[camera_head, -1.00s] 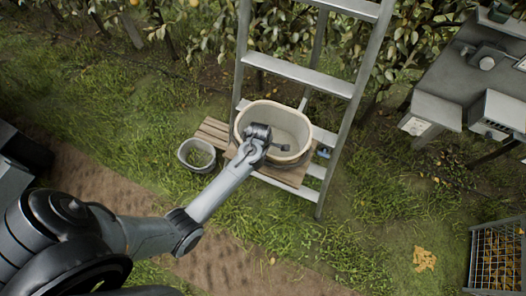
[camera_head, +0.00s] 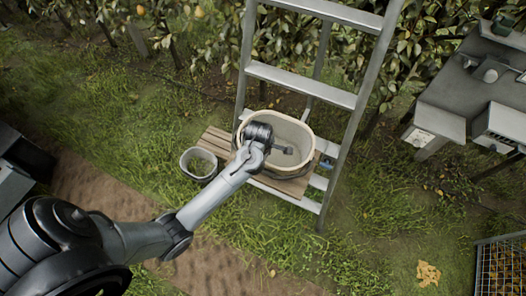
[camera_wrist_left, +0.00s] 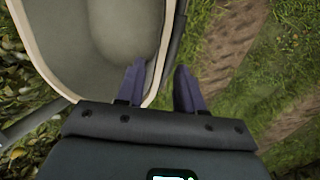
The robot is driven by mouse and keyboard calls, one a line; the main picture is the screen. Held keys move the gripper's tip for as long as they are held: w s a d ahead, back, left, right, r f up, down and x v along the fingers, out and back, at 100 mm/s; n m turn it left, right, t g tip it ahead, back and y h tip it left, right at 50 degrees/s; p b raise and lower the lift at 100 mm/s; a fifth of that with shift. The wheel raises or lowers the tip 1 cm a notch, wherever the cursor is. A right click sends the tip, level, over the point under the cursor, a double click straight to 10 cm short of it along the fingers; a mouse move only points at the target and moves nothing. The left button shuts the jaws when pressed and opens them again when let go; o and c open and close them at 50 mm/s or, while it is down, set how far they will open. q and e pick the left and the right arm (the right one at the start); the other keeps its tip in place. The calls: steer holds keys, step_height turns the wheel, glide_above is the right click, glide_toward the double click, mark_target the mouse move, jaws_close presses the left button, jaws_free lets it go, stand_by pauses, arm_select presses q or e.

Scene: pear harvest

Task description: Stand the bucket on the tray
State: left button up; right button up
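The bucket (camera_head: 303,131), a large oval grey tub with a cream rim, is at the foot of the ladder. It is over the slatted wooden tray (camera_head: 217,138) and hides much of it. From above I cannot tell whether its base rests flat there. My left gripper (camera_head: 287,150) reaches over the bucket's near side. In the left wrist view, the bucket (camera_wrist_left: 68,40) fills the upper left. My left gripper's fingers (camera_wrist_left: 160,88) are apart, one inside the rim and one outside, with a gap beside the wall. My right gripper is out of view.
A metal ladder (camera_head: 301,79) rises just behind and beside the bucket. A small grey pail (camera_head: 199,163) stands left of the tray. A grey bench (camera_head: 470,88) and a wire crate (camera_head: 500,265) are at the right. Grass lies open in front.

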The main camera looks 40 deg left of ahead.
arm_select(q)
steer(key=s+d+r+m, duration=0.2)
steer(key=s+d+m, duration=0.1)
steer(key=s+m, duration=0.3)
steer(key=s+d+r+m+t, duration=0.1)
steer(key=s+d+r+m, duration=0.1)
steer(key=s+m, duration=0.5)
steer(key=s+d+r+m, duration=0.2)
steer(key=s+d+m, duration=0.1)
steer(key=s+m, duration=0.4)
steer(key=m, duration=0.3)
steer(key=shift+s+d+r+t+h, duration=0.2)
steer(key=shift+d+t+h, duration=0.1)
steer(key=shift+d+h, duration=0.1)
